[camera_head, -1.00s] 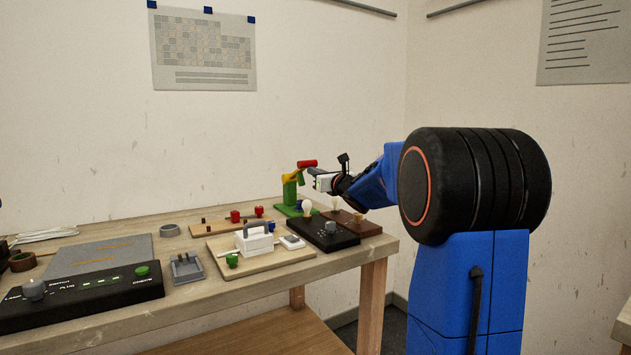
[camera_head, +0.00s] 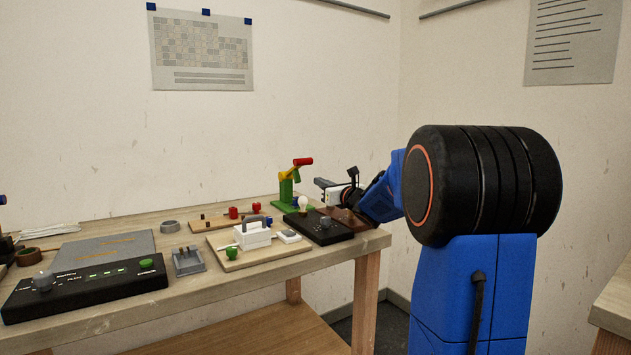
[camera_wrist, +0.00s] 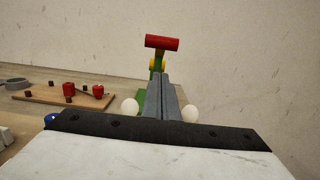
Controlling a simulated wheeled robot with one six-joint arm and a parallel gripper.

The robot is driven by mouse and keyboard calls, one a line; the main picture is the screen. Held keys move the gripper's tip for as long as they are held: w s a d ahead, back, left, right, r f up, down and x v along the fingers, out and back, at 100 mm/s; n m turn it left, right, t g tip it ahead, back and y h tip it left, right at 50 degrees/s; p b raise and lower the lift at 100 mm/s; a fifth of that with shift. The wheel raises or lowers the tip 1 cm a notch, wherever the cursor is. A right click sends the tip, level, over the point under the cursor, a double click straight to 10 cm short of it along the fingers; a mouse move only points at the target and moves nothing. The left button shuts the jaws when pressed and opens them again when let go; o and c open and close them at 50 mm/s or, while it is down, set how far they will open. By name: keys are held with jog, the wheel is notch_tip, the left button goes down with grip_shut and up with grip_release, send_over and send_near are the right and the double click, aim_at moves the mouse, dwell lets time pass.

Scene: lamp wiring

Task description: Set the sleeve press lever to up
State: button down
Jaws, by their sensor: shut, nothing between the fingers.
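The sleeve press (camera_head: 287,188) is a green stand with a yellow joint and a lever with a red handle (camera_head: 302,161), at the back right of the bench. The lever slants up to the right, with its red handle at the top. In the wrist view the red handle (camera_wrist: 162,42) shows above the fingertips, with part of the green stand hidden behind the fingers. My gripper (camera_head: 320,183) is shut and empty, to the right of the press and lower than the handle. Its closed fingers (camera_wrist: 162,88) also show in the wrist view, apart from the handle.
A black box with a white bulb (camera_head: 303,204) stands in front of the press. A wooden board (camera_head: 222,224) with red blocks lies to the left. A white handled case (camera_head: 252,235) and a black control panel (camera_head: 85,288) lie further forward. The air above the bench is free.

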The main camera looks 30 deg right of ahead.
jog(key=s+f, duration=0.1)
jog(key=s, duration=1.4)
jog(key=shift+d+f, duration=0.25)
jog(key=shift+s, duration=0.1)
jog(key=s+a+f+m+g+h, duration=0.1)
jog(key=m, duration=0.3)
jog(key=s+a+f+m+g+h, duration=0.1)
jog(key=a+m+h, duration=0.1)
jog(key=m, duration=0.3)
jog(key=s+a+f+m+g+h, duration=0.1)
jog(key=s+m+h, duration=0.1)
jog(key=m, duration=0.3)
jog(key=shift+s+a+f, duration=0.1)
jog(key=shift+a, duration=0.15)
jog(key=s+a+f+m+g+y, duration=0.1)
jog(key=s+a+f+m+g, duration=0.2)
jog(key=s+a+f+m, duration=0.4)
jog(key=s+a+f+m+g+y, duration=0.2)
jog(key=s+a+f+m+g, duration=0.2)
jog(key=s+a+f+m, duration=0.3)
jog(key=s+a+f+m+g+y, duration=0.1)
jog(key=s+a+f+m+g, duration=0.3)
jog(key=s, duration=1)
notch_tip(320, 180, down, 3)
jog(key=a+m, duration=0.2)
jog(key=m, duration=0.2)
jog(key=shift+s+a+f, duration=0.15)
jog(key=shift+s+a, duration=0.2)
jog(key=shift+a, duration=0.05)
